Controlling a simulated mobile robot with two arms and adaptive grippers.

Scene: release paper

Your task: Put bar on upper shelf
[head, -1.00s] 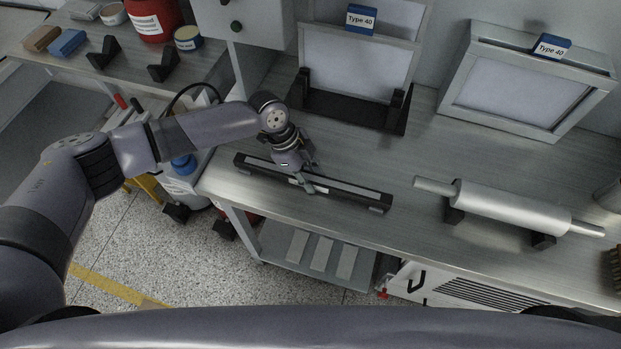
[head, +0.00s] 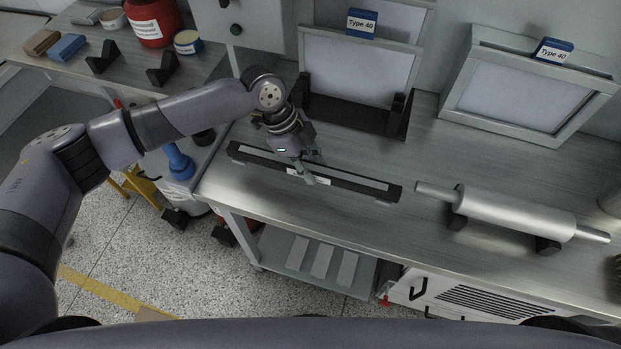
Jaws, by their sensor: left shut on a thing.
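The bar (head: 355,183) is long and black with a pale strip along its top and a white label near its middle. My left gripper (head: 309,174) is shut on it near the middle, from above. The bar lies level over the front left of the metal workbench (head: 300,210) and looks a little above its surface; the gap is hard to judge. Two black brackets (head: 104,58) stand on a grey shelf surface (head: 130,82) at upper left. I cannot tell for sure whether this is the upper shelf. My right gripper is not in view.
A metal roller (head: 515,212) rests on black supports at right. Framed screens (head: 355,72) stand behind the bar, with a black stand in front. A red can (head: 153,22), a small tin (head: 188,41) and blocks (head: 67,47) stand near the brackets. A low shelf (head: 285,262) holds pale strips.

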